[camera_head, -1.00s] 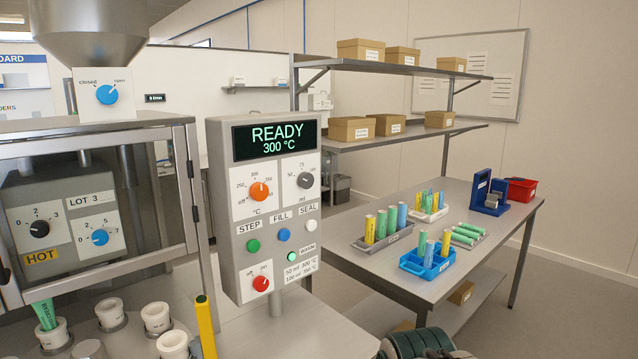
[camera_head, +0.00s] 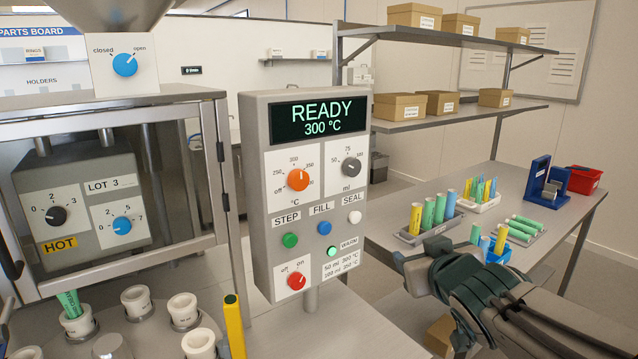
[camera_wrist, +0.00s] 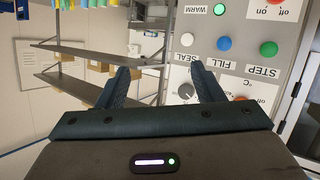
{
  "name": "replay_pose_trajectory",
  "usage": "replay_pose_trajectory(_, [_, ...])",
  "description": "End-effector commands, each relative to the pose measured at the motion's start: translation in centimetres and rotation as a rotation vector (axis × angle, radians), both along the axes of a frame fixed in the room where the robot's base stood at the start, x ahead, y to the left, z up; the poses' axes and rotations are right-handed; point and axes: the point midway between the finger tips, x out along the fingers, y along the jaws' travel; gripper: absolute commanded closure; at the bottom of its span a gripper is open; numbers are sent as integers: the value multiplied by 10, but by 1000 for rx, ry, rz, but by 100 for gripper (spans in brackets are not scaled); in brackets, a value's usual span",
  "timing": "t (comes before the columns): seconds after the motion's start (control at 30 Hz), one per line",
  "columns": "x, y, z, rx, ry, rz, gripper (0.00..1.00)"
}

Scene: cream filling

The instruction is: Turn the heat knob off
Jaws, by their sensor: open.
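The orange heat knob (camera_head: 298,180), marked °C, is on the grey control panel (camera_head: 255,240). Its pointer line tilts to the upper right, away from "off" at its left. The display (camera_head: 318,117) reads "READY 300 °C". My gripper (camera_head: 402,262) is right of the panel in the head view, apart from the knob. In the wrist view my gripper (camera_wrist: 163,80) is open and empty, with the panel upside down behind its right finger.
A grey ml knob (camera_head: 351,167) sits right of the orange one. STEP, FILL and SEAL buttons and a red off/on knob (camera_head: 297,281) are below. The hot machine (camera_head: 95,200) stands left. A table with trays of tubes (camera_head: 432,226) is behind my arm.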

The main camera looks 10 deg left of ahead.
Motion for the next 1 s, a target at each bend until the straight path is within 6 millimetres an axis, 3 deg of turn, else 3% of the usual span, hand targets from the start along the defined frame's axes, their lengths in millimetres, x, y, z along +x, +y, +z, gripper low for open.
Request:
replay_pose_trajectory(0.03, [4,24,15,17,-65,82,39])
replay_pose_trajectory(0.1, [3,55,35,45,-147,194,39])
replay_pose_trajectory(0.2, [-4,91,56,82,-232,333,39])
replay_pose_trajectory(0.3, [-12,115,69,109,-281,433,39])
replay_pose_trajectory(0.57, [-14,139,78,130,-315,513,39])
replay_pose_trajectory(1.0, [36,189,77,130,-312,510,39])
